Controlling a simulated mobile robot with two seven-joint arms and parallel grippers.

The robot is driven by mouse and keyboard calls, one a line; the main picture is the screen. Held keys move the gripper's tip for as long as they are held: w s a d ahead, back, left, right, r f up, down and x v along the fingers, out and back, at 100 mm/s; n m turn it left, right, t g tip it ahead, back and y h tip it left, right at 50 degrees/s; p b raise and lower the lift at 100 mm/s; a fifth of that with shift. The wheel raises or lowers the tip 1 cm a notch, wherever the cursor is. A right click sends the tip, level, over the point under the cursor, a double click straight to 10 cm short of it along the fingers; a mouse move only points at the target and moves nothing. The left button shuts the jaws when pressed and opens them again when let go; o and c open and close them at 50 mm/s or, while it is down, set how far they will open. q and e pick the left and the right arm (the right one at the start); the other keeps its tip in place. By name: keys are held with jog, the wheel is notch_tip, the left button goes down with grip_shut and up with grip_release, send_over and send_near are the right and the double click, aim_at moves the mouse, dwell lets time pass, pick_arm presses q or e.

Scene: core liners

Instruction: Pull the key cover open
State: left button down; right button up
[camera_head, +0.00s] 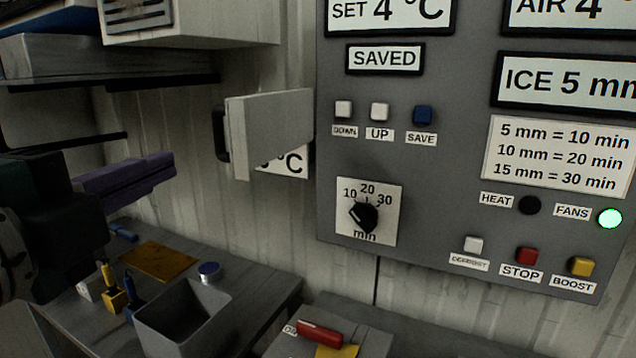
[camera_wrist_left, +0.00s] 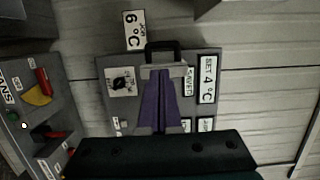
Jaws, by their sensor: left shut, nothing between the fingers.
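The key cover is a pale grey flap (camera_head: 268,128) at the left edge of the dark grey control panel (camera_head: 440,190). It stands out at an angle from the panel, and its black handle (camera_head: 220,135) is at its outer left end. My left gripper (camera_head: 172,165) has purple fingers and is shut and empty. In the head view it is left of and a little below the handle, apart from it. The left wrist view shows the closed fingertips (camera_wrist_left: 162,78) in front of the handle (camera_wrist_left: 163,48); the gap in depth is hard to judge. My right gripper is not in view.
A job label (camera_head: 285,162) is partly hidden behind the flap. A grey bin (camera_head: 185,318) and small tools stand on the bench (camera_head: 255,290) below. A shelf (camera_head: 110,75) and a grey box (camera_head: 200,25) are above left. A red-handled switch (camera_head: 320,333) is at bottom.

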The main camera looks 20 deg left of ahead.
pick_arm(q)
jog(key=w+a+p, duration=0.1)
jog(key=w+p, duration=0.1)
jog(key=w, duration=0.8)
jog(key=shift+a+r+p, duration=0.15)
jog(key=shift+r+p, duration=0.05)
jog(key=shift+p, duration=0.15)
jog(key=w+a, duration=0.1)
jog(key=a, duration=0.5)
jog(key=shift+w+a+p, duration=0.3)
jog(key=shift+w+p, duration=0.05)
jog(key=shift+p, duration=0.05)
jog(key=shift+s, duration=0.15)
